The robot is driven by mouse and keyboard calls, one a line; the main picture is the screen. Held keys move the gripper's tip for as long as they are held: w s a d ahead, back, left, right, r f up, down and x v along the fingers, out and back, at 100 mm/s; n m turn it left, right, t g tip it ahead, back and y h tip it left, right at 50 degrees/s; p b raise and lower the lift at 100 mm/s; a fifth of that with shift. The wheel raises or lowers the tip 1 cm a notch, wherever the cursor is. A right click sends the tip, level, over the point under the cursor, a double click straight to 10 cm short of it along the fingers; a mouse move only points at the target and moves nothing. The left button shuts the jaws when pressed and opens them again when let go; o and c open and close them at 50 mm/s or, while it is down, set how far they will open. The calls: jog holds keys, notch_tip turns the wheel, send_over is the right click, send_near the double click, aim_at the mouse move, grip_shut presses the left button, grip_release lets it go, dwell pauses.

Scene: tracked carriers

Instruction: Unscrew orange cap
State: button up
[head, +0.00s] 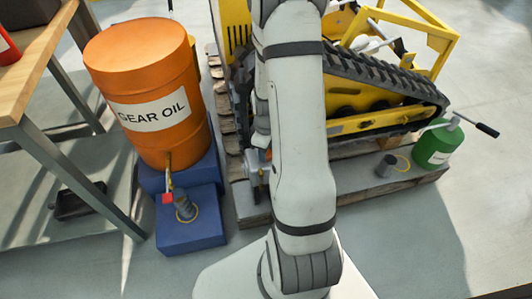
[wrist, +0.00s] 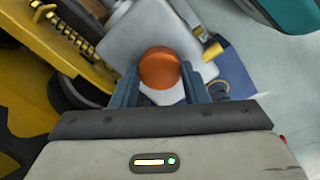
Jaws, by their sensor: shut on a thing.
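The orange cap (wrist: 160,68) shows in the wrist view as a round disc on a pale grey-white container (wrist: 145,27). My gripper (wrist: 161,76) has one blue-grey finger on each side of the cap and is shut on it. The cap appears to sit on the container; its threads and any gap below are hidden. In the head view my arm covers most of the gripper and the container. Only a small orange patch shows beside the arm there.
An orange gear oil drum (head: 144,72) stands at left on blue blocks (head: 200,232), with a tap and a grey cup (head: 185,208) below. The yellow tracked machine (head: 365,122) is on a wooden pallet (head: 345,196). A green can (head: 436,146) stands right. A workbench (head: 28,92) is far left.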

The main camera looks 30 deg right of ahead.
jog(key=n, duration=0.6)
jog(key=shift+n, duration=0.3)
jog(key=o, duration=0.8)
jog(key=shift+o, duration=0.2)
